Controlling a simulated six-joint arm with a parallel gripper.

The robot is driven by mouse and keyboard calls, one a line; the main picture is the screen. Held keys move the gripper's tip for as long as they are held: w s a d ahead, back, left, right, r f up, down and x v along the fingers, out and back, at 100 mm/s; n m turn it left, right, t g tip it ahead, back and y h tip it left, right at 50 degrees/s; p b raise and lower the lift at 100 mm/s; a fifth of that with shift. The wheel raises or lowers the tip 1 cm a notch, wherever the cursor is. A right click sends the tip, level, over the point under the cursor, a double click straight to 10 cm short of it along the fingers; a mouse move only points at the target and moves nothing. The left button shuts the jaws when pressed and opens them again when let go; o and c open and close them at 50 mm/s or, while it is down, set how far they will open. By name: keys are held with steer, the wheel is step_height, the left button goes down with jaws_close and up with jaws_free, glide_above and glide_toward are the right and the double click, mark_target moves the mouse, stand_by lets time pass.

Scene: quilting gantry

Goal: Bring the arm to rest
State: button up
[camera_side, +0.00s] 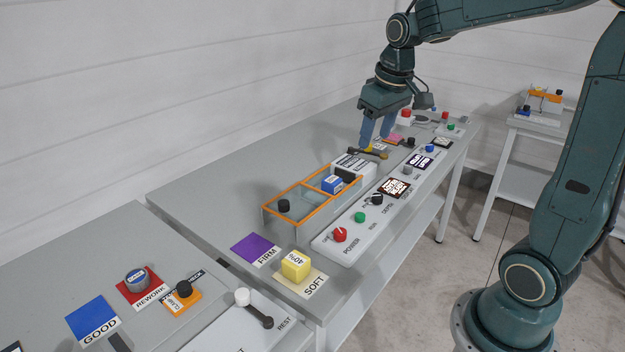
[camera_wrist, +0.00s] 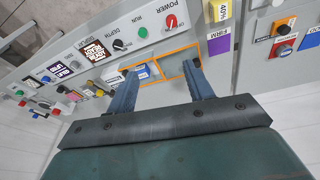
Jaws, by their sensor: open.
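My gripper (camera_side: 375,143) points down over the far part of the long grey table. Its two blue fingers are apart. In the side view the fingertips appear close to a dark bar (camera_side: 376,154); I cannot tell whether they touch. In the wrist view my gripper (camera_wrist: 160,70) shows spread fingers with nothing clearly held between them. The orange-edged box (camera_side: 268,222), which also shows beyond the fingers in the wrist view (camera_wrist: 172,65), holds a blue block (camera_side: 332,184) in one compartment. A black knob (camera_side: 284,206) shows at its near compartment.
A control panel (camera_side: 326,246) with a red POWER knob (camera_side: 340,235) runs along the table edge. A yellow block (camera_side: 295,265) sits on the SOFT pad (camera_side: 313,286), beside the purple FIRM pad (camera_side: 254,249). A lever marked REST (camera_side: 262,318) is on the near table.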

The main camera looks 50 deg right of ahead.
steer(key=s+a+n+t, duration=0.2)
steer(key=s+a+t, duration=0.1)
steer(key=s+a, duration=0.9)
steer(key=shift+s+r+y, duration=0.3)
steer(key=shift+s+y, duration=0.1)
steer(key=shift+s, duration=1.6)
